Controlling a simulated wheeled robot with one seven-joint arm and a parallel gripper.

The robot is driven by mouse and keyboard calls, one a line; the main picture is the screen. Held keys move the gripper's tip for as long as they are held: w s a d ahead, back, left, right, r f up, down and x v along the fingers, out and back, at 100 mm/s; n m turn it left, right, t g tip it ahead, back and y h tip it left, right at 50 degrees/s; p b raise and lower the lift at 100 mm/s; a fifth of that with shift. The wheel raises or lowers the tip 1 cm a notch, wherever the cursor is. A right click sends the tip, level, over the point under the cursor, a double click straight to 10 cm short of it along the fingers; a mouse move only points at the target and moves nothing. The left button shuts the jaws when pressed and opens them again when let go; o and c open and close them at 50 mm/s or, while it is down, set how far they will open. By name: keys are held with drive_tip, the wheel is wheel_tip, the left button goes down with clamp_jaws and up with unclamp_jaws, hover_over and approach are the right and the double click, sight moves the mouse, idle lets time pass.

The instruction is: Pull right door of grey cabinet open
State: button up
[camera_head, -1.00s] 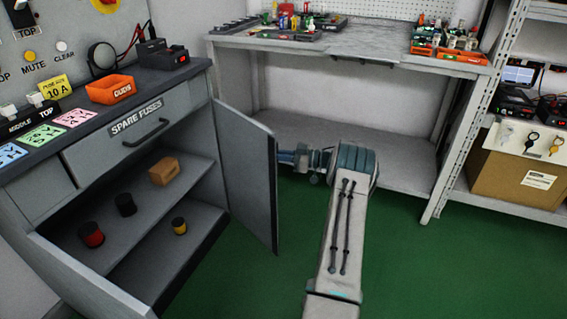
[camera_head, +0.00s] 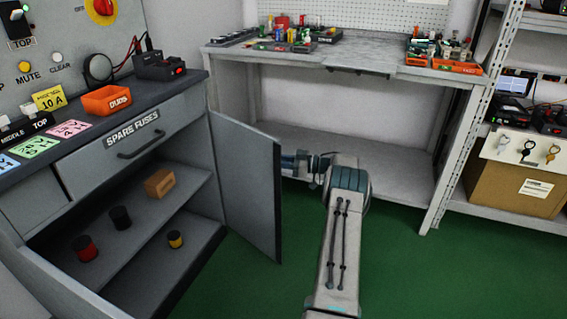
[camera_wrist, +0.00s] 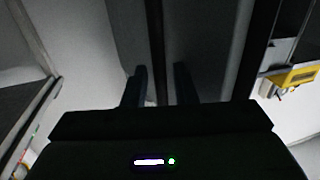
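The grey cabinet (camera_head: 180,115) stands at the left in the head view. Its right door (camera_head: 250,190) stands swung out from the cabinet front, and the shelves inside are in view. My arm reaches to the far side of this door, near its free edge; the door hides my fingertips there. In the wrist view my gripper (camera_wrist: 160,84) has its two dark fingers apart, with a dark vertical edge between them. A grey panel, apparently the door (camera_wrist: 205,50), fills the view beside it. I cannot tell whether the fingers touch it.
The left door (camera_head: 65,285) is also open at lower left. Fuses and a brown block (camera_head: 159,183) sit on the shelves. A workbench (camera_head: 340,60) stands behind, a metal rack (camera_head: 475,120) at right. Green floor (camera_head: 420,270) is clear at lower right.

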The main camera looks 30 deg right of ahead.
drive_tip(key=shift+w+a, duration=0.1)
drive_tip(key=shift+a, duration=0.15)
drive_tip(key=p+v, duration=0.2)
drive_tip(key=v, duration=1.3)
drive_tip(key=shift+f+p, duration=0.15)
drive_tip(key=shift+p, duration=0.15)
drive_tip(key=shift+w, duration=0.1)
